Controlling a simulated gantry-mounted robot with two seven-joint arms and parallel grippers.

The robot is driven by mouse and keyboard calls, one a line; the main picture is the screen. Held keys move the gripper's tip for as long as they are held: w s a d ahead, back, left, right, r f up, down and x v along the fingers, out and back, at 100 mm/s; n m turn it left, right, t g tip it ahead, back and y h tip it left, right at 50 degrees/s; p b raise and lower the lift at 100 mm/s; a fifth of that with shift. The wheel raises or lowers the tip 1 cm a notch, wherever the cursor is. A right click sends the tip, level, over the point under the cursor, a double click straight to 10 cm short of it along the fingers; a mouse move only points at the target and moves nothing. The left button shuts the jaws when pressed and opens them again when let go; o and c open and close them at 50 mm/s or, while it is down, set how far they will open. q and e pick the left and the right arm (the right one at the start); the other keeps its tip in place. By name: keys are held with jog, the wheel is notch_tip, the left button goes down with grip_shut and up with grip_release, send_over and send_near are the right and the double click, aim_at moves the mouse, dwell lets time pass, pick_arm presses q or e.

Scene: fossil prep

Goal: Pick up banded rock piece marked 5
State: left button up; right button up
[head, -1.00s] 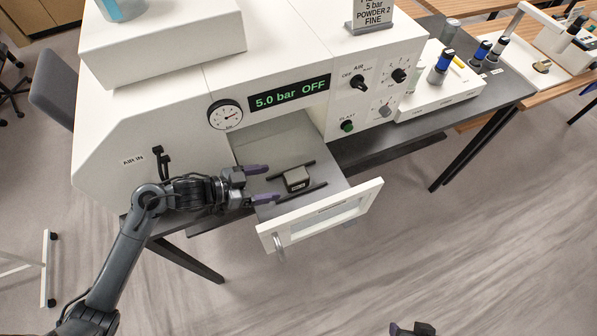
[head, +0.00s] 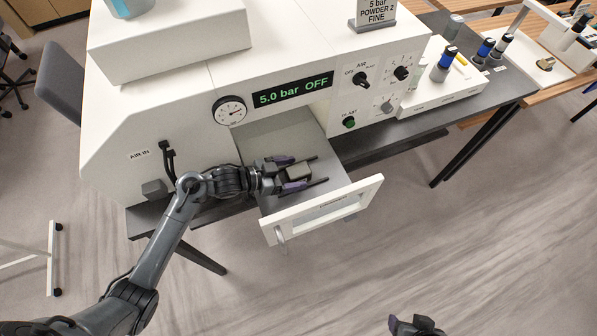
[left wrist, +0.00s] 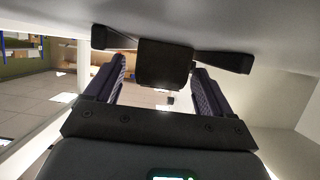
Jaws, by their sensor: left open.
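The rock piece (head: 300,172) is a small dark block with a paler top. It sits in the open drawer (head: 331,184) of the white blasting cabinet, between two dark rails. Its marking cannot be read now. My left gripper (head: 291,174) is open, with one purple-padded finger on each side of the block. In the left wrist view the block (left wrist: 165,63) shows dark between the fingers, with visible gaps to both, so it is not gripped. My right gripper (head: 413,325) shows only partly at the bottom edge; its opening is unclear.
The drawer's white front (head: 325,212) with its handle stands close beside my left gripper. The cabinet face (head: 200,120) with gauge and a "5.0 bar OFF" display rises behind. A grey bench (head: 395,135) with bottles lies right. The floor in front is clear.

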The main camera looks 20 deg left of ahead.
pick_arm(q)
jog(key=shift+r, duration=0.1)
jog(key=c, duration=1.3)
